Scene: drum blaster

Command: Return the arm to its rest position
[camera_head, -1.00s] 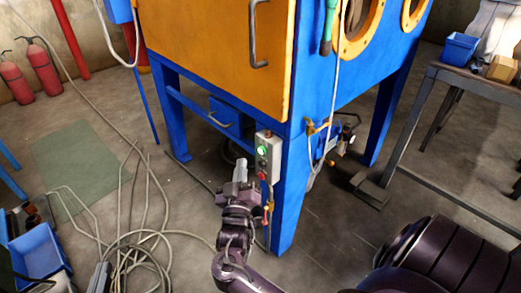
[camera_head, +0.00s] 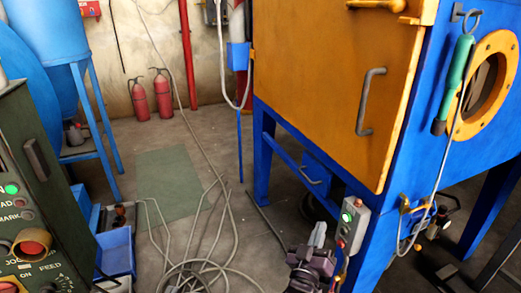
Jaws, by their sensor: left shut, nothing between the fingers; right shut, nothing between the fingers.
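One purple-black gripper with light grey fingers (camera_head: 318,234) shows at the bottom, right of centre. I take it to be my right gripper, as its arm came in from the lower right a second ago. Its fingers are together and empty and point up. They are just left of a small grey control box (camera_head: 353,225) with a lit green button and a red one, on the blaster cabinet's front corner post. A narrow gap shows between fingers and box. Most of the arm is below the picture. My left gripper is not in view.
The blue cabinet with its orange door (camera_head: 330,95) fills the right side. Loose grey hoses (camera_head: 205,265) lie on the floor left of the gripper. A dark green control panel (camera_head: 35,200) stands at the left edge. Two red extinguishers (camera_head: 140,100) stand by the back wall.

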